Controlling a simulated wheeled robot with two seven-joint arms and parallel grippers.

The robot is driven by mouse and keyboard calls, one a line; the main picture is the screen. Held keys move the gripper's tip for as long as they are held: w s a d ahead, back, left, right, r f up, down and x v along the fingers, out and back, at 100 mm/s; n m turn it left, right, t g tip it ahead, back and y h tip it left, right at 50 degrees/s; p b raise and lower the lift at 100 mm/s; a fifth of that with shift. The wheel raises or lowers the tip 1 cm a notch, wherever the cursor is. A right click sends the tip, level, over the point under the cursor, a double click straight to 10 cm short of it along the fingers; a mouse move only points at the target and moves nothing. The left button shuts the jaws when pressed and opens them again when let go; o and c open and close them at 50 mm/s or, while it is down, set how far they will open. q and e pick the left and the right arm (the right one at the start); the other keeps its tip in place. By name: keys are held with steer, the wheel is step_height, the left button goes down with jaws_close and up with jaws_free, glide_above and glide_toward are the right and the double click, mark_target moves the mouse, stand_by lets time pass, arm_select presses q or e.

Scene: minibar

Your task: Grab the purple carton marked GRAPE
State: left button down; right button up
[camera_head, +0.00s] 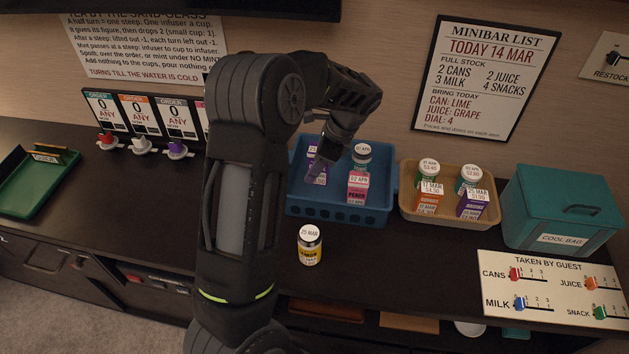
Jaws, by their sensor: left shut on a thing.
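A purple carton (316,173) stands at the left end of the blue basket (340,215), partly hidden by my left gripper. Its flavour word cannot be read. My left gripper (322,156) reaches down over the basket from above and is shut on this carton's upper part. Another purple carton (472,206) stands in the tan tray (447,219) to the right, with a date and price label on top. My right gripper is not in view.
In the basket, a pink PEACH carton (357,188) and a capped can (361,156) stand just right of the gripper. A yellow-labelled jar (309,247) stands on the counter in front. The teal cool bag (562,212) is at the right.

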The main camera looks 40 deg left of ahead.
arm_select(q)
steer(key=shift+r, duration=0.95)
